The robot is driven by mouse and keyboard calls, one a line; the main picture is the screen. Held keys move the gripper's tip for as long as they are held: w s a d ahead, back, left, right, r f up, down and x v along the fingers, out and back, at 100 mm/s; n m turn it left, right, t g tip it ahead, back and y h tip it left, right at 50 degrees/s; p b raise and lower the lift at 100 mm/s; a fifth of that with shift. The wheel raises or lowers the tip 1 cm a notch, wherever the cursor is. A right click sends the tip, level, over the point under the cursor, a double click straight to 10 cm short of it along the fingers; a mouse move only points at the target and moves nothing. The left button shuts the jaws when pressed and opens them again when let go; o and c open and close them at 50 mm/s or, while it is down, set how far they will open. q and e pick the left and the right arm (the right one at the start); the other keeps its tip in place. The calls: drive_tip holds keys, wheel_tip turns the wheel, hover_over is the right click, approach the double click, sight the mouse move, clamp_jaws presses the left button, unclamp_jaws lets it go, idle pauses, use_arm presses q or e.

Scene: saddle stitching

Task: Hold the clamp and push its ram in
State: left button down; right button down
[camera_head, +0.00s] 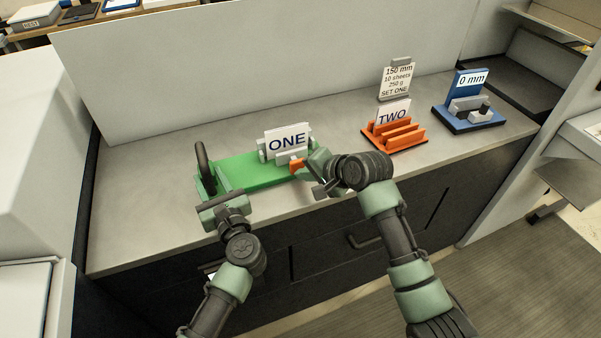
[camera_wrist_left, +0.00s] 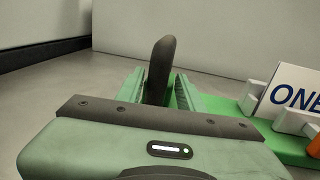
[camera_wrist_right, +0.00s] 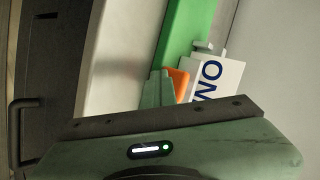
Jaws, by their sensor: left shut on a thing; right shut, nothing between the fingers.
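The clamp has a green base (camera_head: 245,171) on the counter, with a dark upright handle (camera_head: 203,165) at its left end. My left gripper (camera_head: 207,182) is shut on the handle, which stands between its fingers in the left wrist view (camera_wrist_left: 160,75). An orange ram (camera_head: 296,165) shows at the right end of the base, below a white card reading ONE (camera_head: 287,142). My right gripper (camera_head: 315,163) is shut and empty, right beside the ram. In the right wrist view the ram (camera_wrist_right: 179,84) is close to its fingertips; I cannot tell if they touch.
An orange slotted holder (camera_head: 396,137) with a card reading TWO stands to the right. A label stand (camera_head: 396,82) is behind it. A blue stand (camera_head: 468,118) marked 0 mm is further right. The counter (camera_head: 150,215) is clear at its front left.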

use_arm(q)
drive_tip(key=shift+d, duration=0.1)
use_arm(e)
drive_tip(key=shift+w+a, duration=0.3)
drive_tip(key=shift+w, duration=0.15)
idle(0.8)
drive_tip(key=shift+s, duration=0.1)
drive_tip(key=shift+s+d, duration=0.25)
drive_tip(key=shift+s, duration=0.35)
drive_tip(key=shift+s+d, duration=0.3)
drive_tip(key=shift+s, duration=0.3)
drive_tip(key=shift+s+d, duration=0.25)
drive_tip(key=shift+s, duration=0.35)
drive_tip(key=s, duration=0.1)
drive_tip(key=s+d, duration=0.1)
drive_tip(key=s, duration=0.2)
drive_tip(key=shift+s+d, duration=0.35)
drive_tip(key=shift+d, duration=0.05)
idle(0.5)
